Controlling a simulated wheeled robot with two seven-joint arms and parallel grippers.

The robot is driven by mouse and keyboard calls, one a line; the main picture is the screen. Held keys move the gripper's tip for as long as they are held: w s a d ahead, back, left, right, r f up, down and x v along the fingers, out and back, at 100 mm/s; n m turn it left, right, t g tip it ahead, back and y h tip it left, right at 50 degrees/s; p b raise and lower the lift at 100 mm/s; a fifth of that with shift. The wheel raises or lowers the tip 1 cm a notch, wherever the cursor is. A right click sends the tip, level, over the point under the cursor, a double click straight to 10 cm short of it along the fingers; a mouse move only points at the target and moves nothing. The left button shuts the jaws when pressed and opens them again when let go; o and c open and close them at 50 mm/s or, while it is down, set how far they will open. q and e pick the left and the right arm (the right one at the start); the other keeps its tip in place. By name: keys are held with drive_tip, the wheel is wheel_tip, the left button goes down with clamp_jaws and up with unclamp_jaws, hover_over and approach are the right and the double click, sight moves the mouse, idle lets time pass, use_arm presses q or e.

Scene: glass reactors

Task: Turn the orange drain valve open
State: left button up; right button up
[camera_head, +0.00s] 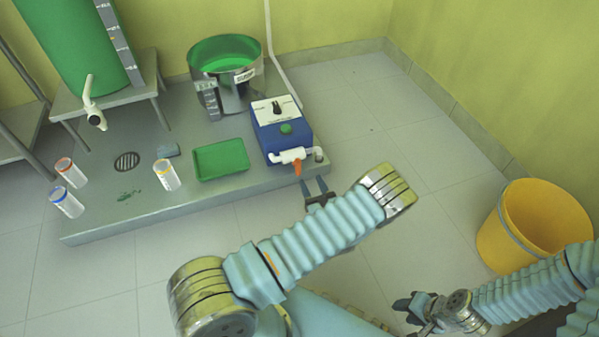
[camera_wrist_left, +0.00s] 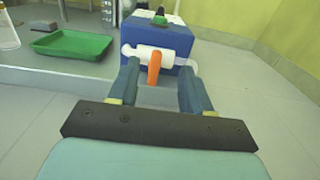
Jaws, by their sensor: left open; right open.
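The orange drain valve (camera_head: 297,168) hangs from a white pipe fitting (camera_head: 290,155) on the front of the blue pump box (camera_head: 284,137). My left gripper (camera_head: 316,187) is just in front of and slightly right of the valve in the head view, with its fingers pointing at it. In the left wrist view the orange handle (camera_wrist_left: 154,67) points down and appears between the two open fingers (camera_wrist_left: 158,80); I cannot tell how deep it sits between them. My right gripper (camera_head: 413,306) is open and empty, low over the floor at the lower right.
A grey platform (camera_head: 100,228) carries a green tray (camera_head: 221,160), a steel pot (camera_head: 226,75) with green contents, and several small capped jars. A green tank (camera_head: 75,45) stands at the back left. A yellow bucket (camera_head: 531,226) stands at the right. The floor between is clear.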

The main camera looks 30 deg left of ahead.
use_arm(q)
drive_tip(key=b, duration=0.3)
approach(299, 165)
drive_tip(key=b+x, duration=0.1)
drive_tip(key=x, duration=1)
drive_tip(key=shift+w+b, duration=0.1)
drive_tip(key=shift+b, duration=0.3)
use_arm(e)
wheel_tip(299, 165, down, 7)
drive_tip(key=shift+w+d+r, duration=0.15)
drive_tip(key=shift+d, duration=0.05)
use_arm(q)
clamp_jaws()
